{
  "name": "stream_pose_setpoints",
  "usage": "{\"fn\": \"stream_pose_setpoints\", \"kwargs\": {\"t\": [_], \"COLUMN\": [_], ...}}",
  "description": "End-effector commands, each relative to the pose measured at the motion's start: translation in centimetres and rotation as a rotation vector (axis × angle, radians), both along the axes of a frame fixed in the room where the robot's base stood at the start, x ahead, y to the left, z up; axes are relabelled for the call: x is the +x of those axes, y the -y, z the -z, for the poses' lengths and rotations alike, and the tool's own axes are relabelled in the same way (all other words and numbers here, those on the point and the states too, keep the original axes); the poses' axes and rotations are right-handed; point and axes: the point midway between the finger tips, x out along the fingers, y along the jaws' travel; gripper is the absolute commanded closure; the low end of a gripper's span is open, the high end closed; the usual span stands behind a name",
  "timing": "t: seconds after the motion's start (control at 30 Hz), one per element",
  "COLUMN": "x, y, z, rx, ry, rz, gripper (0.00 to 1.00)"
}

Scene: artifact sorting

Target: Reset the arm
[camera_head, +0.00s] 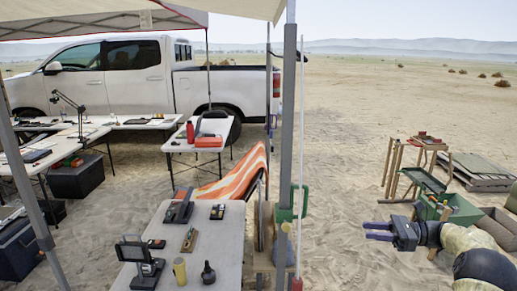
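My gripper (378,231) is at the lower right, held above the sand and pointing left. Its two purple fingers are apart with nothing visible between them. My arm reaches in from the right edge, with dark and pale links. The gripper is apart from the white table at the lower middle, with the canopy pole and open sand between them.
A white table (222,238) holds several small objects. A canopy pole (288,140) stands beside it. A green box (452,212) and a wooden stand (393,165) are near my arm. A white pickup (150,70) is behind. Sand left of my gripper is clear.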

Motion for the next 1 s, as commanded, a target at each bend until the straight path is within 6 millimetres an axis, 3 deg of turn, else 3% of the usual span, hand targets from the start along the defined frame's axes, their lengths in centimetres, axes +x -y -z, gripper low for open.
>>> {"fn": "stream_pose_setpoints", "kwargs": {"t": [0.33, 0.57, 0.77, 1.0], "x": [0.0, -1.1, -4.4, -11.0], "y": [-4.9, -9.2, -13.8, -17.1], "z": [1.3, 3.0, 5.3, 7.9], "rx": [-0.171, -0.357, -0.632, -1.011], "ry": [-0.001, 0.024, 0.108, 0.334], "rz": [-0.039, -0.096, -0.215, -0.459], "gripper": [0.68, 0.68, 0.68, 0.68]}}
